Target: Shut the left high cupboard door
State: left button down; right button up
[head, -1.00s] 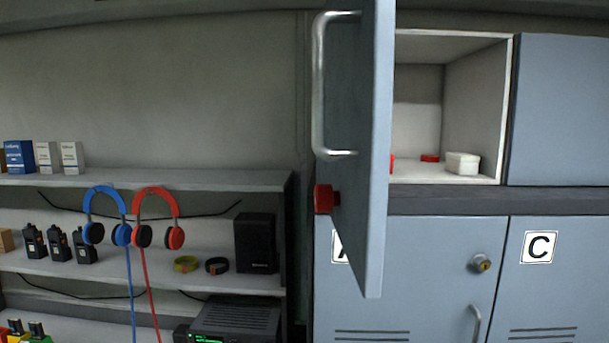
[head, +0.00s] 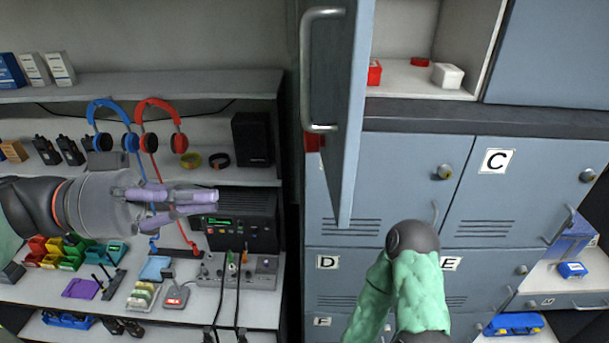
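The left high cupboard door (head: 352,110) stands open and points out towards me, seen nearly edge-on. Its silver bar handle (head: 305,70) is on the face turned to the left. To its right the open cupboard shows a pale inside (head: 405,30). My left gripper (head: 214,203) reaches in from the left, in front of the radio shelf. It is left of and apart from the door, lower than the handle. Its fingers look empty, but from this angle I cannot tell how far apart they are. My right arm (head: 410,285) shows at the bottom; its gripper is out of view.
A white box (head: 448,75) and red items (head: 374,73) lie inside the cupboard. Blue and red headphones (head: 160,112) hang at the left shelf, above a black radio (head: 240,222). Closed lockers (head: 400,180) stand below the cupboard. A closed door (head: 550,60) is to its right.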

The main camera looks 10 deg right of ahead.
aim_at(337, 193)
pick_arm(q)
jog(key=d+p, duration=0.1)
jog(key=d, duration=0.3)
jog(key=s+d+p, duration=0.1)
jog(key=d+p, duration=0.1)
jog(key=d, duration=0.2)
jog(key=s+d+p, duration=0.1)
jog(key=d, duration=0.4)
jog(key=shift+r, duration=0.1)
jog(key=shift+s+d+p, duration=0.1)
jog(key=shift+d+p, duration=0.2)
jog(key=shift+d, duration=0.1)
